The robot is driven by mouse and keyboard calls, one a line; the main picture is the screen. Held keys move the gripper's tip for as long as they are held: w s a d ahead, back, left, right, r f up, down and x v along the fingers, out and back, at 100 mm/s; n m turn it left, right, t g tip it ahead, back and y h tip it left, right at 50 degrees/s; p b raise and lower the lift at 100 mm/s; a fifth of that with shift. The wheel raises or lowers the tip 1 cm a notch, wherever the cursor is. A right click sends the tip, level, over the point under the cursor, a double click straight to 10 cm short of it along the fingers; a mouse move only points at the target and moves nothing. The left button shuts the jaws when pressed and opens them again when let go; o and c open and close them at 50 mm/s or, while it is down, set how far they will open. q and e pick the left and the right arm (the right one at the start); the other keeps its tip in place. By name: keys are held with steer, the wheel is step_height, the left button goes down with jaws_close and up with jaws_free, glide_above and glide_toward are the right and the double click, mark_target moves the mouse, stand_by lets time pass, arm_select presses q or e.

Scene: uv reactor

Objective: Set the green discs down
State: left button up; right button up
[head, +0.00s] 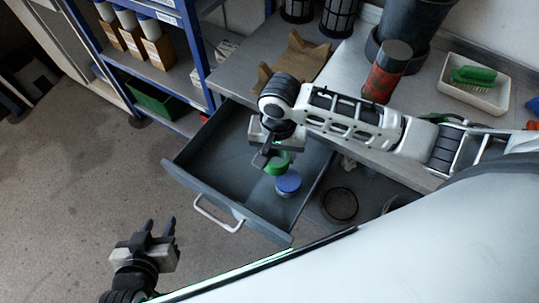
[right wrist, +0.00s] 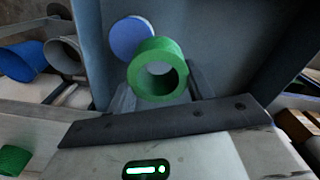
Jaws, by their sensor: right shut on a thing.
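A green disc (head: 278,165) is in my right gripper (head: 268,156), over the open grey drawer (head: 205,165). In the right wrist view the green disc (right wrist: 142,84) shows as a thick ring with a round hole, between the fingers of the right gripper (right wrist: 162,85). A blue disc (head: 288,184) is in the drawer beside the green one; it also shows in the right wrist view (right wrist: 128,38). I cannot tell whether the green disc touches the drawer floor. My left gripper (head: 160,226) is empty, fingers apart, over the floor left of the drawer.
The drawer's handle (head: 216,215) faces the floor. A red canister (head: 382,78), a black bucket (head: 412,28) and a white tray with a green brush (head: 472,75) stand on the worktop. Blue shelving (head: 197,60) stands at the back left. The drawer's left part is bare.

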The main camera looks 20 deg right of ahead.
mark_target(270, 151)
steer(key=w+f, duration=0.3)
steer(key=f, duration=0.1)
steer(key=shift+w+a+b, duration=0.1)
steer(key=shift+a+b, duration=0.15)
steer(key=shift+b, duration=0.1)
step_height(270, 151, down, 3)
steer(key=shift+w+f+b, duration=0.1)
steer(key=shift+f+b, duration=0.05)
steer(key=shift+b, duration=0.15)
steer(key=o, duration=1)
steer(key=shift+f, duration=0.1)
steer(key=shift+c, duration=0.2)
step_height(270, 151, up, 12)
steer(key=p, duration=0.2)
